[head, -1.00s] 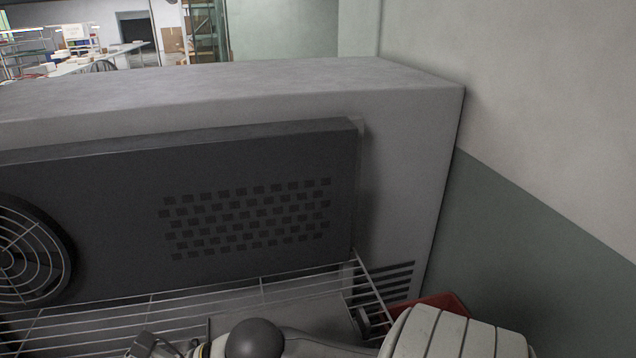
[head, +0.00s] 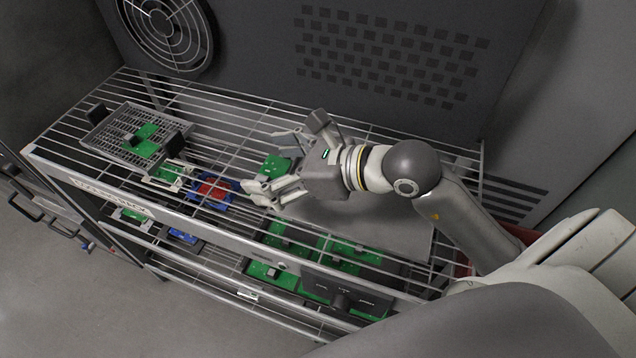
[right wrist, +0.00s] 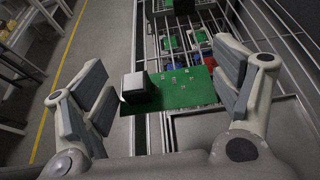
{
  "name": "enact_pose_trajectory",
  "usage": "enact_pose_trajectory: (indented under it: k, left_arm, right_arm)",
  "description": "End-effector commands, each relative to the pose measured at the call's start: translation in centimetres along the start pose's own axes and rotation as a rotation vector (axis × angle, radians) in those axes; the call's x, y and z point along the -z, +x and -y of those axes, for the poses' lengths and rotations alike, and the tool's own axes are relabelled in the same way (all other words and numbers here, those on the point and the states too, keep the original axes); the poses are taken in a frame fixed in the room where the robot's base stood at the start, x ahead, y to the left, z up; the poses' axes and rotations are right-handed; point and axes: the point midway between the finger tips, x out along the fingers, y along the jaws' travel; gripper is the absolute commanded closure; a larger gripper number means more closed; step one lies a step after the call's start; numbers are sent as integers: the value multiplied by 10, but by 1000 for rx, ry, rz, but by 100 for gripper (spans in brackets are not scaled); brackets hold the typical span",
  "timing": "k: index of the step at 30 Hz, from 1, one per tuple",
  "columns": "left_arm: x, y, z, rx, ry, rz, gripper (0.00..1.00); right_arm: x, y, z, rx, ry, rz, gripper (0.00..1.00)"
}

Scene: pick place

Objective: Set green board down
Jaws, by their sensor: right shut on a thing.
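My right gripper (head: 270,166) reaches in from the right over the top of a wire rack (head: 225,150). It is shut on a green board (head: 276,168), a small piece of which shows between its fingers. In the right wrist view the green board (right wrist: 185,88) spans most of the space between the finger pads and carries a black block at its left end. The board appears above the rack, near a flat grey tray (head: 390,235); its exact height is hard to tell. My left gripper is not in view.
A grey mesh basket (head: 105,135) with green boards and a blue-and-red part (head: 212,190) sit left of my gripper. Several green boards (head: 275,275) lie on the lower shelf. A dark panel with a fan (head: 165,30) stands behind. The grey tray has bare surface.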

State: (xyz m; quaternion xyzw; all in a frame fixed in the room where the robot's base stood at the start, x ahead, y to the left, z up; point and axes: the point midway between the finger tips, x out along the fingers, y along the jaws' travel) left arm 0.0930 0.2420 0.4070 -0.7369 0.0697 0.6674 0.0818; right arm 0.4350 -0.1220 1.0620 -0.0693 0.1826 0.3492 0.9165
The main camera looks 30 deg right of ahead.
Motion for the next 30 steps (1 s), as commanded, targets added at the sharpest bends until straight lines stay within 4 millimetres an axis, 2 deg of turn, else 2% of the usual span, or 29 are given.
enact_pose_trajectory:
  k: [1, 6, 7, 12, 21, 27, 30]
  left_arm:
    - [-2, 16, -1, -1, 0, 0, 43]
    - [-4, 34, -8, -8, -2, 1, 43]
    - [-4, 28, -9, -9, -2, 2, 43]
    - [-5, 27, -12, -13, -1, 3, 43]
    - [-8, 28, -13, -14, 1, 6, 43]
    - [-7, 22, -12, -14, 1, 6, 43]
    - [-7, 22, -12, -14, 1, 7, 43]
  right_arm:
    - [12, 1, 7, 3, -4, 0, 35]
    - [31, -10, 35, 4, 2, -6, 35]
    - [35, -11, 37, -1, 7, -9, 35]
    - [62, -11, 57, 0, 5, -5, 35]
    - [89, -11, 74, 1, 4, -3, 35]
    - [111, -1, 73, -1, 3, 0, 35]
    - [114, 0, 73, -1, 1, 1, 35]
